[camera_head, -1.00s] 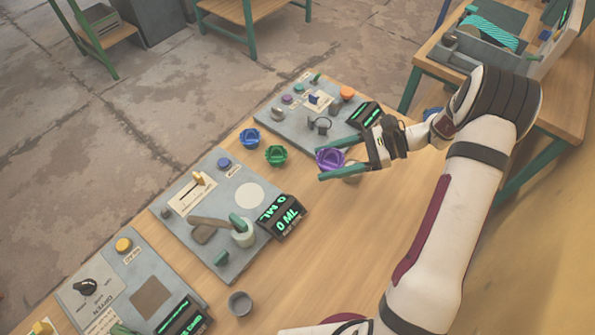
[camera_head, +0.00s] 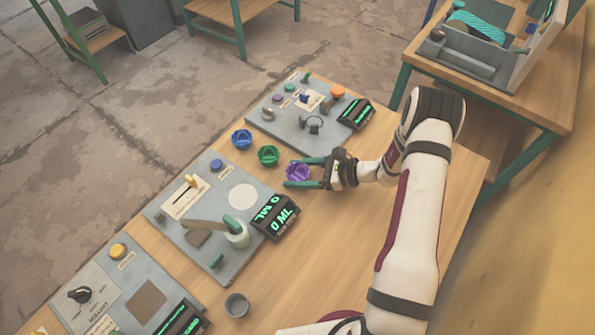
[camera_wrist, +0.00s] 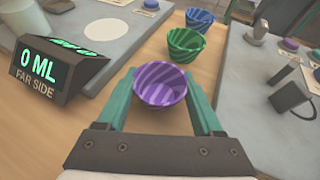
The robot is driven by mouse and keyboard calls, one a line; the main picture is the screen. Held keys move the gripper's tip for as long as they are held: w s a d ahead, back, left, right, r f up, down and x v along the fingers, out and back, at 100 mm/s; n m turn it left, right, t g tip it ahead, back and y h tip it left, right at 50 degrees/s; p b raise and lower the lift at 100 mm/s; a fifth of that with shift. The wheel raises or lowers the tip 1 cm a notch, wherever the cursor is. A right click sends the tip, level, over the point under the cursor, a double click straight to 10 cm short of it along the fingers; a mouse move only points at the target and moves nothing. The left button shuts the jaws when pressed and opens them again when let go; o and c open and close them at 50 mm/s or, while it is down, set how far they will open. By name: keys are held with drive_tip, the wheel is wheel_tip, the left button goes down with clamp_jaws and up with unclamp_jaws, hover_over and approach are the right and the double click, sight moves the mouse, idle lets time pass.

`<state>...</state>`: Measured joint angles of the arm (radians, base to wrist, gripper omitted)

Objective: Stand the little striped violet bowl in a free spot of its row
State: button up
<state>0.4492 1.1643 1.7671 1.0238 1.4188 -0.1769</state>
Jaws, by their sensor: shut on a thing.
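The little striped violet bowl (camera_head: 297,172) is between the green fingers of my gripper (camera_head: 303,173), upright, low over the wooden table. In the wrist view the violet bowl (camera_wrist: 161,85) sits between the fingertips of my gripper (camera_wrist: 161,92), which are shut on it. A green striped bowl (camera_head: 268,156) and a blue striped bowl (camera_head: 241,139) stand beyond it in a diagonal line. The green bowl (camera_wrist: 186,44) and blue bowl (camera_wrist: 199,19) also show in the wrist view. I cannot tell whether the violet bowl touches the table.
A grey panel with a display reading 0 ML (camera_head: 271,217) lies left of the bowls. Another grey panel (camera_head: 290,122) with knobs lies behind them. A small grey cup (camera_head: 237,305) stands near the front. Bare table (camera_head: 345,240) lies to the right.

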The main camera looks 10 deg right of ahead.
drive_tip(key=shift+f, duration=0.1)
drive_tip(key=o, duration=1)
drive_tip(key=shift+c, duration=0.2)
